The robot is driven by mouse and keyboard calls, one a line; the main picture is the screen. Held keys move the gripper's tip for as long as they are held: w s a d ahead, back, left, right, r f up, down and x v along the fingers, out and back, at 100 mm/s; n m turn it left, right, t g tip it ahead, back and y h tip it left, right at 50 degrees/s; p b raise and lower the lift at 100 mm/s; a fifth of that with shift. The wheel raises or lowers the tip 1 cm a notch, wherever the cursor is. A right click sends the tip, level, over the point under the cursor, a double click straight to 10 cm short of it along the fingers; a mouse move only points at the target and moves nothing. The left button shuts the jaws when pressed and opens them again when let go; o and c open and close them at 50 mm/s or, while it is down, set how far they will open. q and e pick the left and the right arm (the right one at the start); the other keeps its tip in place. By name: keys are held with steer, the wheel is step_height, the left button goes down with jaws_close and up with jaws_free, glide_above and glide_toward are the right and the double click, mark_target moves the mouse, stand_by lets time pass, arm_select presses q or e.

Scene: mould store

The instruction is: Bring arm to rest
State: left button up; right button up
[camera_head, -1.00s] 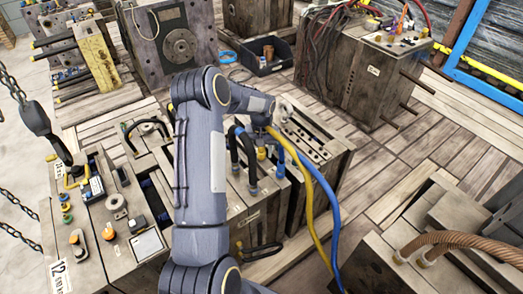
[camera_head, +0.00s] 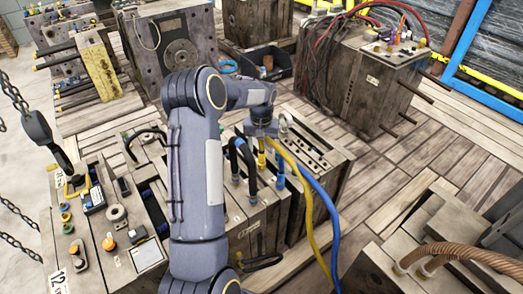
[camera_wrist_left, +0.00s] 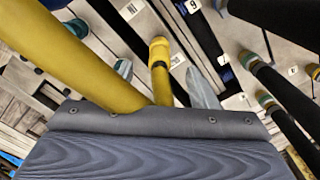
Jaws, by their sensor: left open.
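My left arm (camera_head: 196,170) rises from the bottom middle of the head view, bends at its top and reaches right over the middle moulds. Its gripper (camera_head: 262,130) points down near the upper ends of a yellow hose (camera_head: 306,215) and a blue hose (camera_head: 328,205). The jaws are open; the fingertips are hard to make out. In the left wrist view the yellow hose (camera_wrist_left: 85,55) runs large and close past the dark gripper body (camera_wrist_left: 150,150). I cannot tell whether they touch. My right gripper is in neither view.
A mould block with black hoses (camera_head: 240,165) stands beneath the gripper. Another mould (camera_head: 370,80) with red and dark hoses stands at the back right. A mould with a brown hose (camera_head: 465,250) is at lower right. Chains hang at left. The plank floor (camera_head: 400,160) is clear at right.

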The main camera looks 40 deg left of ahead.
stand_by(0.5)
arm_select(q)
steer(key=s+d+r+m+t+h, duration=0.1)
steer(key=s+d+r+t, duration=0.1)
steer(key=s+d+r, duration=0.5)
steer(key=s+d+r+m+t, duration=0.1)
steer(key=s+d+r, duration=0.3)
steer(key=r, duration=0.4)
steer(key=s+d+m+t+h, duration=0.1)
steer(key=s+d+h, duration=0.1)
steer(key=s+d, duration=0.55)
steer(key=s+d+m+t+h, duration=0.15)
steer(key=s+d, duration=0.35)
steer(key=s, duration=0.5)
step_height(320, 180, up, 13)
steer(key=p, duration=1.2)
steer(key=shift+a+y, duration=0.2)
steer(key=shift+y, duration=0.15)
steer(key=shift+f, duration=0.15)
